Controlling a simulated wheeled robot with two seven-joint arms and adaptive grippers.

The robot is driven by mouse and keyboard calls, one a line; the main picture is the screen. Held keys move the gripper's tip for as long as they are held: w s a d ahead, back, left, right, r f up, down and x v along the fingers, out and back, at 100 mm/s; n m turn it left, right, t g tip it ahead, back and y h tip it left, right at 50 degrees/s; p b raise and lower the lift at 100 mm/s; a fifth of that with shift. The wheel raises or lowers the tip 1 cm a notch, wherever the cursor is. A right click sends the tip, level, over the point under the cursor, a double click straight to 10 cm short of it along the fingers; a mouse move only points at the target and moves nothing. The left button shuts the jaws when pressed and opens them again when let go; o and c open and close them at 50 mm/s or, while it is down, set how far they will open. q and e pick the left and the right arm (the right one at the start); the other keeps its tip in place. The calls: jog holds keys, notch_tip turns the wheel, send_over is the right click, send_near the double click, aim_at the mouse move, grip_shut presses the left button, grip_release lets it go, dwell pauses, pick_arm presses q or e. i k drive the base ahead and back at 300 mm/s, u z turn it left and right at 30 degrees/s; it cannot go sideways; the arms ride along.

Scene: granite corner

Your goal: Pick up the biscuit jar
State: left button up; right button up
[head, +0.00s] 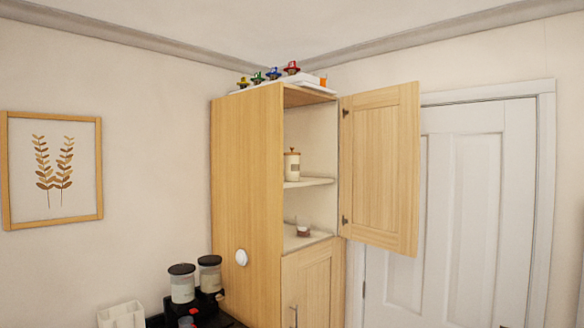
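A pale jar with a brown lid and a small knob (292,165) stands upright on the upper shelf (308,183) of the tall wooden cabinet (247,195). It looks like the biscuit jar. The cabinet's upper door (381,168) stands open to the right. Two clear jars with black lids also stand at the lower left, one in front (183,286) and one behind (210,276). Neither of my grippers shows in the head view.
A small brown and white item (303,230) sits on the cabinet's lower shelf. Several colourful figures (273,74) stand on top. The lower cabinet door (307,288) is shut. A white room door (450,215) is at the right, and a white holder (122,316) at the bottom left.

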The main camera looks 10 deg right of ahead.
aim_at(292, 162)
jog(key=z, duration=0.6)
jog(key=i, duration=1.3)
jog(key=u, duration=0.75)
jog(key=i, duration=0.5)
jog(key=u, duration=0.6)
